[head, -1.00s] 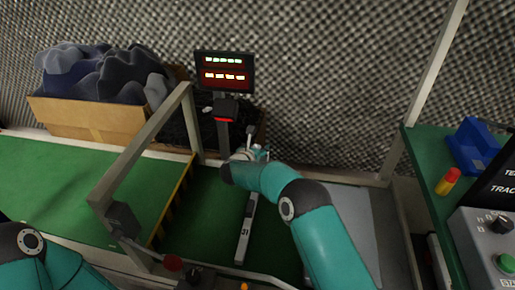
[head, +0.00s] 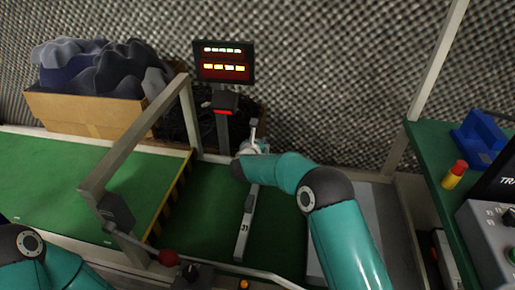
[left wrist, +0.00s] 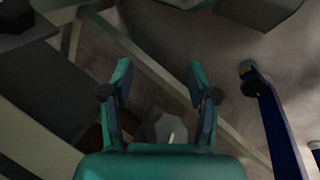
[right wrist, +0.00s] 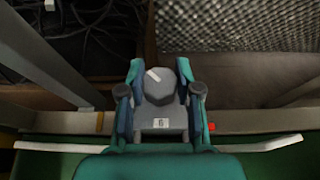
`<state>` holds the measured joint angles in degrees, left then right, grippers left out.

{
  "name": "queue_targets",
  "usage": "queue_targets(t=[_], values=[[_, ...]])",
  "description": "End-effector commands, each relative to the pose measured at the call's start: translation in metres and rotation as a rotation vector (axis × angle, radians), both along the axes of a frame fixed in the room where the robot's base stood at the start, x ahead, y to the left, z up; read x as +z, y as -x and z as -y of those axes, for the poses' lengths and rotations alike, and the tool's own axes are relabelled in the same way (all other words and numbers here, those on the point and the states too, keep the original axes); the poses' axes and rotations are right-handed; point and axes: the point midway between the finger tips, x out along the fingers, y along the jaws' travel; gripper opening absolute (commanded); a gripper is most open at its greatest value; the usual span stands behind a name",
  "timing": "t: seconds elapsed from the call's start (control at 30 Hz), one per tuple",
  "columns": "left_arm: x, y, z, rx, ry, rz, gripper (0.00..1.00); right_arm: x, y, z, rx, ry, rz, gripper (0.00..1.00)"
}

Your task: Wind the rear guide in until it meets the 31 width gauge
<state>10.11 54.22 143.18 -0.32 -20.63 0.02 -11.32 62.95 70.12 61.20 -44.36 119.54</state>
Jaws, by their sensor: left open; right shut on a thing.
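The 31 width gauge (head: 244,226) is a pale bar marked 31, lying across the green bed in the head view; its far end runs behind my right wrist. My right gripper (right wrist: 158,80) is shut on a grey knob (right wrist: 160,88) with a white pointer mark and a small label reading 6. A long pale strip (right wrist: 58,146), apparently the rear guide, runs below the knob on both sides of my gripper. Whether it touches the gauge is hidden by my arm. My left gripper (left wrist: 160,82) is open and empty, above the floor.
A display (head: 225,62) with two rows of lit digits, too small to read, stands behind the bed. A cardboard box (head: 88,112) of dark foam is at left. A green side table (head: 425,150) stands at right.

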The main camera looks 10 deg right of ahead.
Motion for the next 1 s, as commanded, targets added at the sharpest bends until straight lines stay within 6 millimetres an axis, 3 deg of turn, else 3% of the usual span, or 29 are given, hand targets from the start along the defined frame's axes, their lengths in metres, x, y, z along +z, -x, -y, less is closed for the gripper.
queue_targets(t=[0.03, 0.1, 0.4, 0.63, 1.0], values=[[-0.018, 0.000, 0.000, 0.000, 0.000, 0.000, 0.60, -0.007, 0.000, 0.002, 0.032, -0.001, 0.002, 0.00], [-0.031, 0.000, 0.000, 0.000, 0.000, 0.000, 0.60, -0.009, 0.000, 0.002, 0.082, -0.001, 0.001, 0.00], [-0.078, 0.000, 0.000, 0.000, 0.000, 0.000, 0.60, -0.007, 0.000, 0.002, 0.273, 0.000, 0.002, 0.00], [-0.093, 0.000, 0.000, 0.000, 0.000, 0.000, 0.60, -0.003, 0.000, 0.001, 0.353, 0.001, 0.001, 0.00], [-0.094, 0.000, 0.000, 0.000, 0.000, 0.000, 0.60, -0.001, 0.000, 0.001, 0.370, -0.001, -0.001, 0.00]])
